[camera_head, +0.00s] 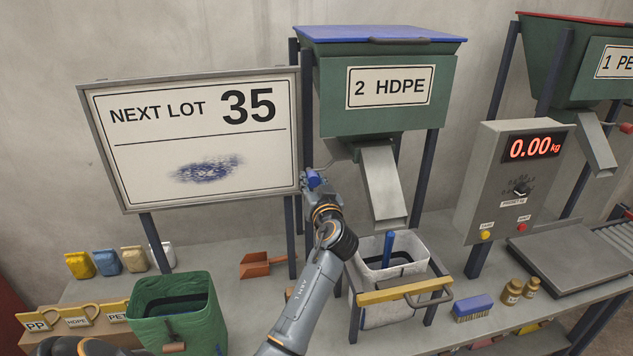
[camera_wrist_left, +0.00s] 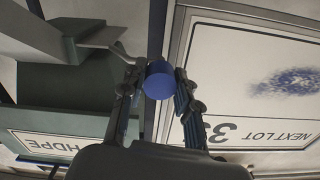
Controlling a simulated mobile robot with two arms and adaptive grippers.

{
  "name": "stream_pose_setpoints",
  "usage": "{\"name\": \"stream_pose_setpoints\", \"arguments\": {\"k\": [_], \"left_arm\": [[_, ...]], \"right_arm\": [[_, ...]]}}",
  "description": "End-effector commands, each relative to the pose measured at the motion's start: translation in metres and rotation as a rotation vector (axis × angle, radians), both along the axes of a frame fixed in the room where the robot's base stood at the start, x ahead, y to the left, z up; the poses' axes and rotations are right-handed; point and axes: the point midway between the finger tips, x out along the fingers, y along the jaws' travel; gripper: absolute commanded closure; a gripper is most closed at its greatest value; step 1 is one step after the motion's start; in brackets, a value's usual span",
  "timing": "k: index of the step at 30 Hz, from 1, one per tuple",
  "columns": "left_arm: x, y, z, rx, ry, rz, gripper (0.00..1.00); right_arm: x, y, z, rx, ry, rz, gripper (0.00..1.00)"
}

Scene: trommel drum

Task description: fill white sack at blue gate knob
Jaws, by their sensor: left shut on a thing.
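The blue gate knob (camera_head: 313,178) is at the left side of the chute under the green hopper marked 2 HDPE (camera_head: 345,108). My left gripper (camera_head: 318,184) is shut on it; in the left wrist view the blue knob (camera_wrist_left: 159,80) sits between the two fingers (camera_wrist_left: 158,95). The white sack (camera_head: 420,250) hangs open in a stand below the metal chute (camera_head: 381,180), with a yellow bar (camera_head: 390,294) across its front. A blue upright piece (camera_head: 388,248) shows at its mouth. No material shows falling from the chute. My right gripper is not in view.
A NEXT LOT 35 board (camera_head: 195,140) stands left of the hopper. A green sack (camera_head: 180,315) and an orange scoop (camera_head: 262,264) are on the left.

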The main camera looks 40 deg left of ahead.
Motion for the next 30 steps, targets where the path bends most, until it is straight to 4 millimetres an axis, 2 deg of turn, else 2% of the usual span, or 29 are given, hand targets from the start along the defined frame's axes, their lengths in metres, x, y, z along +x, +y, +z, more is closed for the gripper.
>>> {"name": "stream_pose_setpoints", "arguments": {"k": [1,3,4,12,16,30], "left_arm": [[0.001,-0.001,-0.001,-0.001,0.002,-0.003,0.63],[0.001,-0.001,-0.001,-0.001,0.002,-0.003,0.49],[0.001,-0.001,-0.001,-0.001,0.002,-0.003,0.46],[0.000,-0.001,0.000,0.000,0.000,-0.003,0.46],[-0.004,-0.008,0.000,0.000,0.000,-0.004,0.46],[-0.063,-0.076,-0.002,-0.003,0.002,-0.003,0.46]], "right_arm": [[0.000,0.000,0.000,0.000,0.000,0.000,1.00],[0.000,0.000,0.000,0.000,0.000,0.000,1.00],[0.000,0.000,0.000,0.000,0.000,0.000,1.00],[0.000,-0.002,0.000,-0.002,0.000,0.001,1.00],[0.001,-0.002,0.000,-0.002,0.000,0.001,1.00],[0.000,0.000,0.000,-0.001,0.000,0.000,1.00]]}}
